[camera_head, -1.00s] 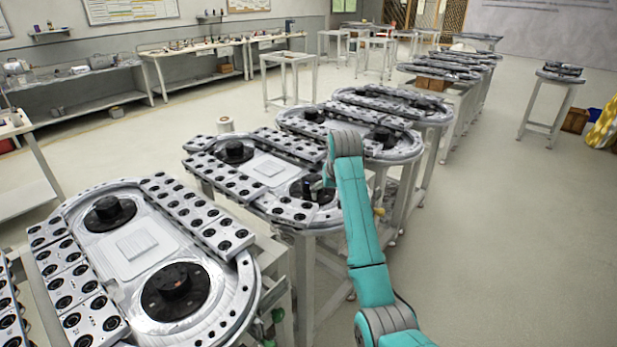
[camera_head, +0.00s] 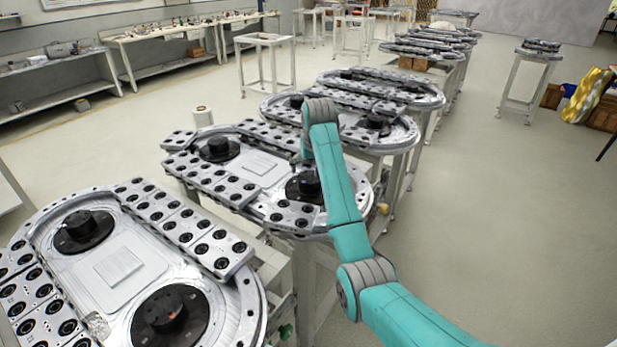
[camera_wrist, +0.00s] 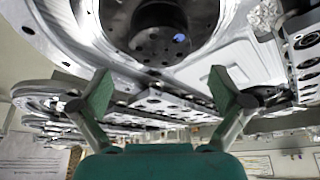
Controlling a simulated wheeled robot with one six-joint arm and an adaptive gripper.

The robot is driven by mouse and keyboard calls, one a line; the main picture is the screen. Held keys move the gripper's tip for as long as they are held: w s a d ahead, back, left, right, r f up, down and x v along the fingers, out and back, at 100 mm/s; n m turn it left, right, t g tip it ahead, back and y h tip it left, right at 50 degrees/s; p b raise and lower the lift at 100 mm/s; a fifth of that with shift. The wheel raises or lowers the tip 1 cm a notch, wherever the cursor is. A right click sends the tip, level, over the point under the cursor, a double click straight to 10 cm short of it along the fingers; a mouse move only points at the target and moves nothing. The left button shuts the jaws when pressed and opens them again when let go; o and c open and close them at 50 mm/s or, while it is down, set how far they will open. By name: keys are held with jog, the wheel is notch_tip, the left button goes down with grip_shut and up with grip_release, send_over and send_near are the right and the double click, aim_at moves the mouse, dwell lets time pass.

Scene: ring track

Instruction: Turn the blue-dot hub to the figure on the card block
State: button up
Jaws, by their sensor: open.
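The hub with a blue dot (camera_wrist: 178,38) is a black round cylinder on a dark disc, at the top of the wrist view. In the head view a black hub (camera_head: 306,183) sits under the end of my arm on the second ring-track table; it looks like the same one, partly hidden. My gripper (camera_wrist: 160,88) is open and empty, its two green fingers spread wide on either side below the hub in the picture, apart from it. In the head view my arm hides the gripper. I cannot make out a figure on any card block.
The second table also carries another black hub (camera_head: 216,148), a pale square plate (camera_head: 263,165) and rows of drilled metal blocks (camera_head: 222,183). A similar ring-track table (camera_head: 110,268) stands nearer at left, and more stand behind. Open floor (camera_head: 480,210) lies to the right.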

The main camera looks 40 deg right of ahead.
aim_at(310, 177)
jog(key=x, duration=0.6)
jog(key=shift+w+d+f, duration=0.1)
jog(key=shift+f, duration=0.1)
jog(key=c, duration=1)
